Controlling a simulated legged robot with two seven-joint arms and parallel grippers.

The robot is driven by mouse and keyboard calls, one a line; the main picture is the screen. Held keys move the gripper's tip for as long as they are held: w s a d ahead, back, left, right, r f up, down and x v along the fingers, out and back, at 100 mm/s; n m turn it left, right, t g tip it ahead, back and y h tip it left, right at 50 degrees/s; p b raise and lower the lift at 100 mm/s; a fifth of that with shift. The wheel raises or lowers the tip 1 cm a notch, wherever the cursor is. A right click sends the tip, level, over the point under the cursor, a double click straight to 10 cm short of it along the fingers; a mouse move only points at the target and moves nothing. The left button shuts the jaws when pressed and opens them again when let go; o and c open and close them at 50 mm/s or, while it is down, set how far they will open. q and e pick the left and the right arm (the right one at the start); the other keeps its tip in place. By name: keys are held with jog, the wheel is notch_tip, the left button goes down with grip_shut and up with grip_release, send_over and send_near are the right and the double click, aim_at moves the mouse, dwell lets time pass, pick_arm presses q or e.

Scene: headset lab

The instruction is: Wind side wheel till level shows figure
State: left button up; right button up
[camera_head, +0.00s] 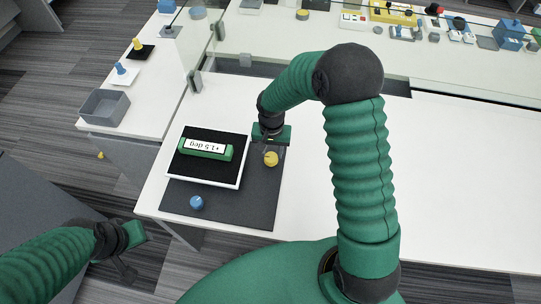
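A green level (206,149) lies on a black-topped platform with a white rim (199,183). Its white label reads what looks like +1.5 deg. A yellow wheel (271,158) is at the platform's right side and a blue wheel (197,202) is in front of it, both over a dark grey mat (233,208). My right gripper (270,147) points down just behind the yellow wheel. Its fingers are small and partly hidden, so I cannot tell whether they touch the wheel. My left gripper (127,270) hangs at lower left, off the table, away from the wheels; its finger opening is unclear.
The white table (450,180) is clear to the right of my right arm. A glass divider (450,94) runs along its back. A grey bin (104,107) and small coloured knobs stand on the left bench. Several devices line the back bench.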

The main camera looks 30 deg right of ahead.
jog(key=shift+s+a+f, duration=0.7)
jog(key=shift+s+f, duration=0.05)
jog(key=shift+f, duration=0.15)
jog(key=c, duration=0.5)
jog(key=shift+w+d+f+g+y, duration=0.15)
jog(key=shift+d+g+y, duration=0.05)
jog(key=shift+g+y, duration=0.1)
jog(key=shift+c, duration=1.2)
jog(key=shift+w+d+f, duration=0.1)
jog(key=shift+w+d, duration=0.2)
jog(key=shift+w, duration=0.05)
jog(key=c, duration=0.5)
pick_arm(q)
jog(key=shift+w+d+f, duration=0.3)
jog(key=shift+w, duration=0.15)
pick_arm(e)
jog(key=shift+w+a+r, duration=0.1)
jog(key=shift+w+r, duration=0.1)
jog(key=shift+c, duration=0.4)
pick_arm(q)
jog(key=shift+d+r, duration=0.15)
jog(key=shift+r, duration=0.05)
pick_arm(e)
jog(key=shift+w+d+r, duration=0.15)
jog(key=shift+d, duration=0.05)
jog(key=shift+c, duration=0.2)
